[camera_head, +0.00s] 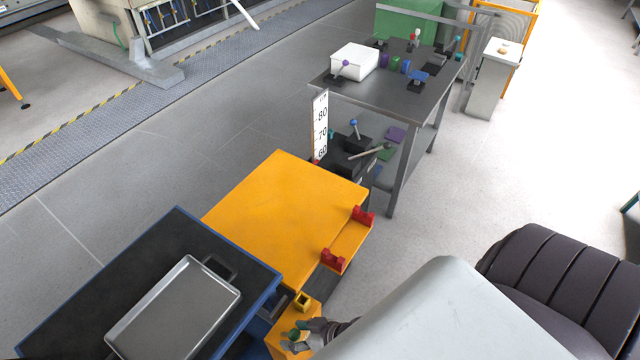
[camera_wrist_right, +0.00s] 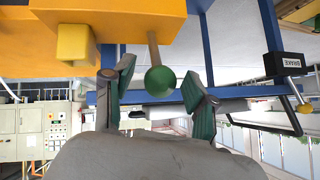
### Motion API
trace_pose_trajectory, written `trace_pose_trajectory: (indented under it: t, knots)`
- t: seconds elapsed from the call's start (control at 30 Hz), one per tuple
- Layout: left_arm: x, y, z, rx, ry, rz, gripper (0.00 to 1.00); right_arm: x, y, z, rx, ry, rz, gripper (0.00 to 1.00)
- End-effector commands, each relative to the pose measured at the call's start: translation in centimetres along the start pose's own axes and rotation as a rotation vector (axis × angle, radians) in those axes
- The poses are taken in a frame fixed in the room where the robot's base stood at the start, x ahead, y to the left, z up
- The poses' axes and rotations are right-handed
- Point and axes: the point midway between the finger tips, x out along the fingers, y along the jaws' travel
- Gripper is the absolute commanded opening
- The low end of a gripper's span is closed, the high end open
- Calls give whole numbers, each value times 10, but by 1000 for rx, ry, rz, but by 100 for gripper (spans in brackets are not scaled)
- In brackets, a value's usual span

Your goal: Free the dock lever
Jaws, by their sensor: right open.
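In the right wrist view a lever with a green ball knob (camera_wrist_right: 160,80) sticks out on a thin rod from an orange housing (camera_wrist_right: 130,20). It seems to be the dock lever. My right gripper (camera_wrist_right: 158,95) is open, with one finger on each side of the knob. A gap shows between each finger and the knob. In the head view my right gripper (camera_head: 306,333) is at the bottom, over the orange housing (camera_head: 279,345) beside the blue-edged table. My left gripper is in neither view.
A metal tray (camera_head: 178,310) lies on the blue-edged table (camera_head: 75,290). An orange platform (camera_head: 285,210) with red brackets (camera_head: 334,260) adjoins it. A yellow block (camera_wrist_right: 75,43) sits left of the knob. A box marked BRAKE (camera_wrist_right: 289,65) is at right. A grey workbench (camera_head: 390,100) stands behind.

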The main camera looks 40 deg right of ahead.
Motion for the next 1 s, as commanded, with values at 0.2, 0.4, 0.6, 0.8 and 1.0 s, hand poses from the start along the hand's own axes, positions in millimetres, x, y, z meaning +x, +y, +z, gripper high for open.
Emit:
trace_pose_trajectory:
  t: [0.2, 0.4, 0.6, 0.8, 1.0]
  knots:
    - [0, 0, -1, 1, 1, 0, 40, -38, 0, 2, 0, -5, 0, 57]
    - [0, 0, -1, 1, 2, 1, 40, -82, 0, 3, 0, -7, 1, 57]
    - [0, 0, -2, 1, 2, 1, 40, -108, 0, 3, 0, -7, 1, 57]
    - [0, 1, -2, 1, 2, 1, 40, -116, 0, 2, 0, -5, 0, 57]
    - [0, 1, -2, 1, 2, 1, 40, -116, 0, 2, 0, -5, 1, 57]
